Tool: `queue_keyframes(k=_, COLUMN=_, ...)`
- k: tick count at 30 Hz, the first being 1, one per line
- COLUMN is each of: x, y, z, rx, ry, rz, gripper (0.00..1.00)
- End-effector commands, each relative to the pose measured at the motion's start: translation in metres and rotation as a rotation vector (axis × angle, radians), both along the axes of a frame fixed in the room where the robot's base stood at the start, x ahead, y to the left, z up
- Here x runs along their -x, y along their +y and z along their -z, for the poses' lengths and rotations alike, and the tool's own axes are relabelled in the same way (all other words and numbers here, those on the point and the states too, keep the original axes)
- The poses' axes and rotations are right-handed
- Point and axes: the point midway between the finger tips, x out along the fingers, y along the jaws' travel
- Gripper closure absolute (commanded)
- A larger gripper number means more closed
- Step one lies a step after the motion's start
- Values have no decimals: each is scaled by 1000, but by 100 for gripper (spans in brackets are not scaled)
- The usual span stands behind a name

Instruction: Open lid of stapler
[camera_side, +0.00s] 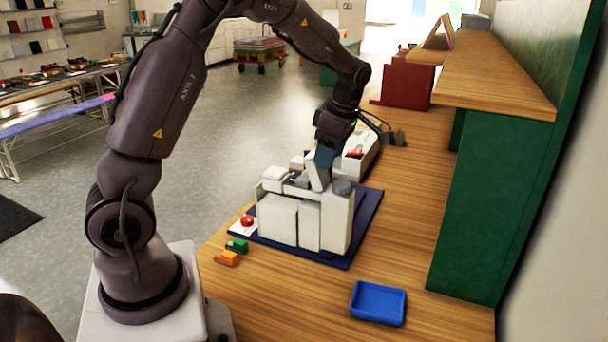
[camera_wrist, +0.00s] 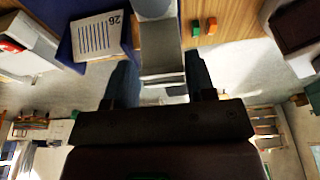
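A white and grey machine (camera_side: 309,222) stands on a dark blue mat (camera_side: 368,209); I cannot tell which part is the stapler. My gripper (camera_side: 320,178) is low over its top, beside a tilted pale piece (camera_side: 317,172) that may be the lid. In the wrist view my gripper's two fingers (camera_wrist: 160,78) stand apart, on either side of a grey flat part (camera_wrist: 160,48). The fingers look very close to its sides, but I cannot tell if they press on it. The fingertips are partly hidden in the side view.
A red button (camera_side: 247,221) on a white plate is at the mat's left corner. Green (camera_side: 237,246) and orange (camera_side: 227,258) small items lie in front. A blue tray (camera_side: 378,303) is at the front right. A green-sided shelf (camera_side: 490,210) borders the right. Wood between is clear.

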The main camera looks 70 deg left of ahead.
Motion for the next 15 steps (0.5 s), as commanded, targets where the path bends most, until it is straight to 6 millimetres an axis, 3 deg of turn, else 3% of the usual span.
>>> queue_keyframes(k=15, x=-5, y=-7, z=3, rx=-25, ry=31, rz=1, gripper=54)
